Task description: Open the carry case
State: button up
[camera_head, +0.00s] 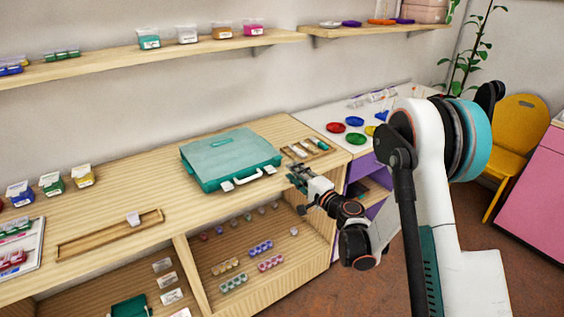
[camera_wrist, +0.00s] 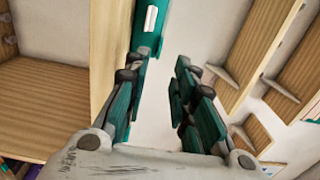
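The teal carry case (camera_head: 230,155) lies shut on the wooden counter, with white latches and a handle on its front side. My gripper (camera_head: 296,174) is to the right of the case, in front of the counter's edge and apart from the case. In the wrist view, its two teal-padded fingers (camera_wrist: 162,62) are spread with nothing between them. Part of the case (camera_wrist: 145,38), with a white latch or handle piece, shows beyond the left finger at the top. The inside of the case is hidden.
A small wooden tray (camera_head: 285,151) with tools sits right of the case. A long wooden tray (camera_head: 75,247) lies on the counter at left. Open shelves with bead containers (camera_head: 262,247) are below. Wall shelves (camera_head: 200,51) hang above. A white table with coloured dishes (camera_head: 335,127) stands behind my arm.

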aim_at(279, 159)
jog(key=b+x, duration=0.2)
jog(key=x, duration=0.6)
jog(key=shift+w+a, duration=0.15)
jog(key=shift+w, duration=0.05)
grip_shut()
